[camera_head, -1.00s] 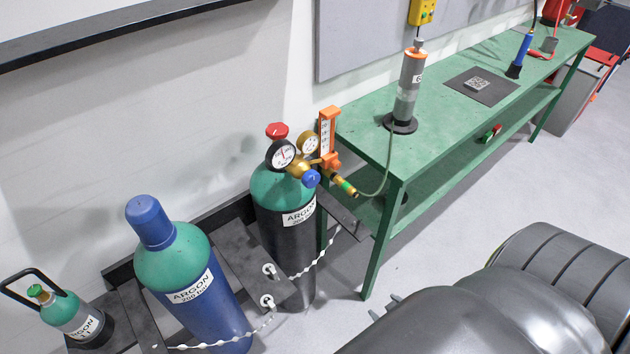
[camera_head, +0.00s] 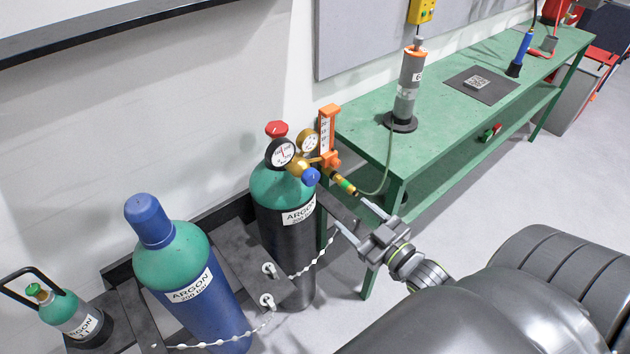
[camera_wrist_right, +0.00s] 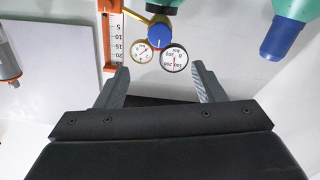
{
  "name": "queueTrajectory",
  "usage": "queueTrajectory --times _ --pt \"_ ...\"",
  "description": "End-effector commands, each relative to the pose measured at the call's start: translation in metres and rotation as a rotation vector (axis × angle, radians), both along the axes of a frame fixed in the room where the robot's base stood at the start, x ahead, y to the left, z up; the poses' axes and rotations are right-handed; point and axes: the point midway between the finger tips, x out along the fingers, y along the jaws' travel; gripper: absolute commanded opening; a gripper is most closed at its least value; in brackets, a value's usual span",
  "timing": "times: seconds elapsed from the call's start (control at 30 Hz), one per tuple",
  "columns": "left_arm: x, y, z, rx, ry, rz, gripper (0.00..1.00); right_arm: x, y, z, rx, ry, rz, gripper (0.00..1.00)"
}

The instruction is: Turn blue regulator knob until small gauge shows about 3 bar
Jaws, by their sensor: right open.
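The blue regulator knob (camera_head: 311,177) sits at the front of the brass regulator on the black-bodied argon cylinder (camera_head: 285,240). It also shows in the right wrist view (camera_wrist_right: 159,36), beyond and between my fingertips. The small gauge (camera_head: 309,142) has a yellowish rim, and its needle is too small to read surely; it also shows in the wrist view (camera_wrist_right: 142,51). The larger black-rimmed gauge (camera_head: 282,153) stands beside it. My right gripper (camera_head: 355,218) is open and empty, pointing at the regulator, apart from the knob. My left gripper is not in view.
An orange flowmeter (camera_head: 328,135) stands right beside the gauges. A hose (camera_head: 388,165) runs from the brass outlet to the green bench (camera_head: 440,125). A blue cylinder (camera_head: 195,285) stands at left, and a white chain (camera_head: 315,257) crosses the cylinders' front.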

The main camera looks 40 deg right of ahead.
Motion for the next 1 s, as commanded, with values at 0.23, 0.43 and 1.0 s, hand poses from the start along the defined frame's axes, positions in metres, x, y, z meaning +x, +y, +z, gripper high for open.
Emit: queueTrajectory --times 0.23,0.43,1.0 --pt "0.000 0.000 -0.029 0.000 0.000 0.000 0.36 0.046 0.004 -0.005 0.000 -0.005 0.000 0.63" --pt "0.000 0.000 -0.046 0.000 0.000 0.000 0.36 0.078 0.006 -0.003 0.002 -0.005 -0.001 0.63" --pt "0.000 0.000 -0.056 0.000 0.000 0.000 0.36 0.146 0.011 0.000 0.001 0.002 -0.001 0.63"
